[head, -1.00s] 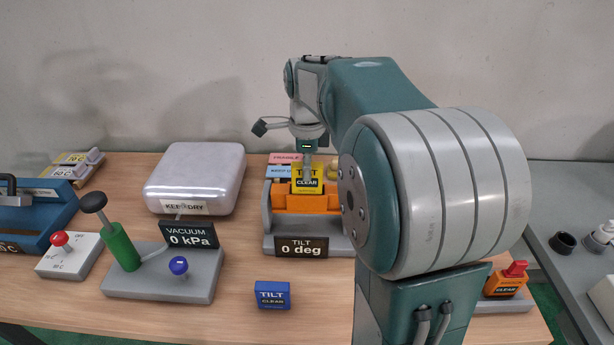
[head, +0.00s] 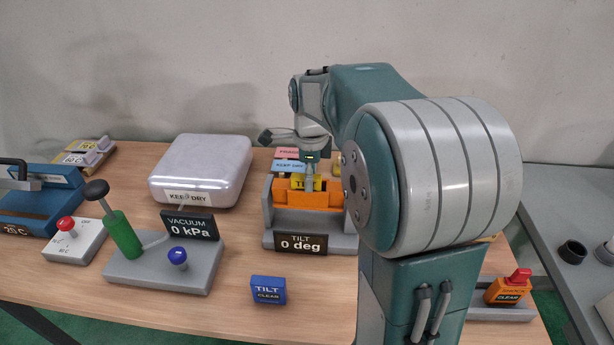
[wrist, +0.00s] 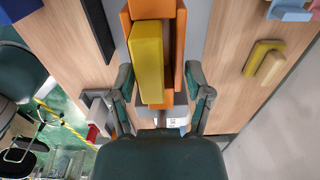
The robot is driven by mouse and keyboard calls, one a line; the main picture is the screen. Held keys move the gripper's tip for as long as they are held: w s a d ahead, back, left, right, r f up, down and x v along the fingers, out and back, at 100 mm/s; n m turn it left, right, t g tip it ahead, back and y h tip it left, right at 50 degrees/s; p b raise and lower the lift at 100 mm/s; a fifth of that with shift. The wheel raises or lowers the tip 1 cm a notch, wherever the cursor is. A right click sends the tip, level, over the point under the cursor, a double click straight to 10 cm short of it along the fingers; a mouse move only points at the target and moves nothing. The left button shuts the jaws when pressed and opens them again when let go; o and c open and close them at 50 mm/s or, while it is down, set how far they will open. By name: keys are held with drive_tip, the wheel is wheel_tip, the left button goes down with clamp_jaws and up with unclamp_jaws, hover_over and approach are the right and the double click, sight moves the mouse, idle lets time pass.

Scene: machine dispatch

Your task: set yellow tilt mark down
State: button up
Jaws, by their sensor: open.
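The yellow tilt mark (head: 299,184) sits low in the orange cradle (head: 306,200) on the grey tilt stand, and the cradle's front hides its lower part. In the wrist view the yellow mark (wrist: 147,58) lies between the orange walls (wrist: 180,50), beside the left wall and with a gap on its right. My gripper (wrist: 160,78) is open, with one finger on each side of the cradle and mark. In the head view my gripper (head: 310,172) is over the cradle, its fingers hard to make out.
A blue TILT CLEAR block (head: 268,290) stands in front of the stand. A vacuum stand (head: 165,268) and a silver KEEP DRY case (head: 203,170) are to the left. An orange block with a red knob (head: 508,289) is at the right. Bare table lies around the blue block.

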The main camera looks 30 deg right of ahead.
drive_tip(key=shift+d+r, duration=0.15)
wheel_tip(320, 180, up, 12)
drive_tip(key=s+a+f+n+t, duration=0.2)
drive_tip(key=s+a+f+n, duration=0.2)
drive_tip(key=s+n, duration=0.5)
drive_tip(key=s+a+f+n+t, duration=0.3)
drive_tip(key=s+a+n, duration=0.6)
drive_tip(key=n, duration=0.6)
drive_tip(key=shift+s+a+f+n+t, duration=0.2)
drive_tip(key=shift+s+f+n+t, duration=0.15)
drive_tip(key=shift+s+f, duration=0.2)
